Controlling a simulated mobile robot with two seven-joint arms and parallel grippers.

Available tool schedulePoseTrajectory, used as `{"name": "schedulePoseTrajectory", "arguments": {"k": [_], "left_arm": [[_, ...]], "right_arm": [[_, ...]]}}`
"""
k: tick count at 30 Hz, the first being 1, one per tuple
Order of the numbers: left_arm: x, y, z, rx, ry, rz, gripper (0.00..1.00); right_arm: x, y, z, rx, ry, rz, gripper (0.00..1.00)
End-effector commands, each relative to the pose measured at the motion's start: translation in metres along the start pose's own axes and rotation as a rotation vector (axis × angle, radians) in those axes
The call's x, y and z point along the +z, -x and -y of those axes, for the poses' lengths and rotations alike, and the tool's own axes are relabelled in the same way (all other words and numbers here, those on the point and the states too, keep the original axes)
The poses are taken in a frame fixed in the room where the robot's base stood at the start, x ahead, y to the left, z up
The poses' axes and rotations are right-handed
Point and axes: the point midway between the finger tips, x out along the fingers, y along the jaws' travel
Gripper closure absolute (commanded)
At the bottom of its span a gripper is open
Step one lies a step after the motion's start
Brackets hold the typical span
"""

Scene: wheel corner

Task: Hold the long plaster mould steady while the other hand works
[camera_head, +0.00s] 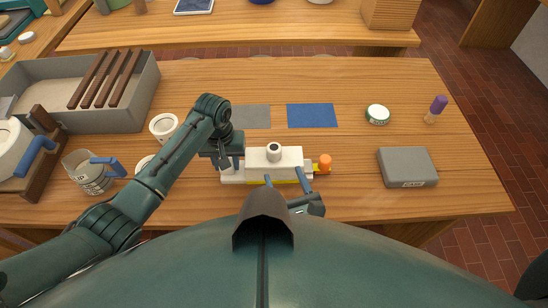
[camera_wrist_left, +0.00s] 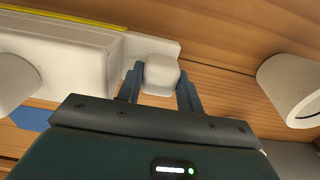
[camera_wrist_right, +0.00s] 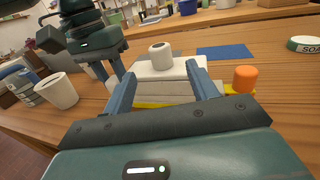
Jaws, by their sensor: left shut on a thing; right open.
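The long white plaster mould (camera_head: 285,155) lies on the wooden table in front of me, with a small hollow cylinder (camera_head: 273,151) on top. A yellow strip runs along its base, and an orange knob (camera_head: 325,161) sits at its right end. My left gripper (camera_wrist_left: 160,82) is shut on the white end block (camera_wrist_left: 161,74) at the mould's left end, one finger on each side. My right gripper (camera_wrist_right: 163,85) is open and empty at the near side of the mould, which also shows beyond its fingers (camera_wrist_right: 162,90). Any contact there is unclear.
A white cup (camera_head: 163,126) and a blue-handled jug (camera_head: 88,172) stand to the left, near a grey bin (camera_head: 60,86). A grey block (camera_head: 407,167), a round soap tin (camera_head: 377,114) and a purple-topped tool (camera_head: 437,108) are right. A blue mat (camera_head: 312,115) lies behind the mould.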

Motion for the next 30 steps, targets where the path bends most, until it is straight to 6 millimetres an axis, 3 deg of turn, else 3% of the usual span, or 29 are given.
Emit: {"name": "schedulePoseTrajectory", "arguments": {"k": [15,21,30], "left_arm": [[-0.001,0.001,0.000,0.001,0.000,-0.002,1.00],[-0.001,0.001,0.000,0.001,0.000,-0.002,1.00],[-0.001,0.001,0.000,0.001,0.000,-0.002,1.00]], "right_arm": [[0.001,-0.076,0.000,-0.002,-0.004,0.000,0.42],[0.000,-0.090,0.000,-0.001,-0.003,-0.001,0.42],[0.000,-0.093,0.000,-0.001,-0.005,-0.002,0.42]]}}
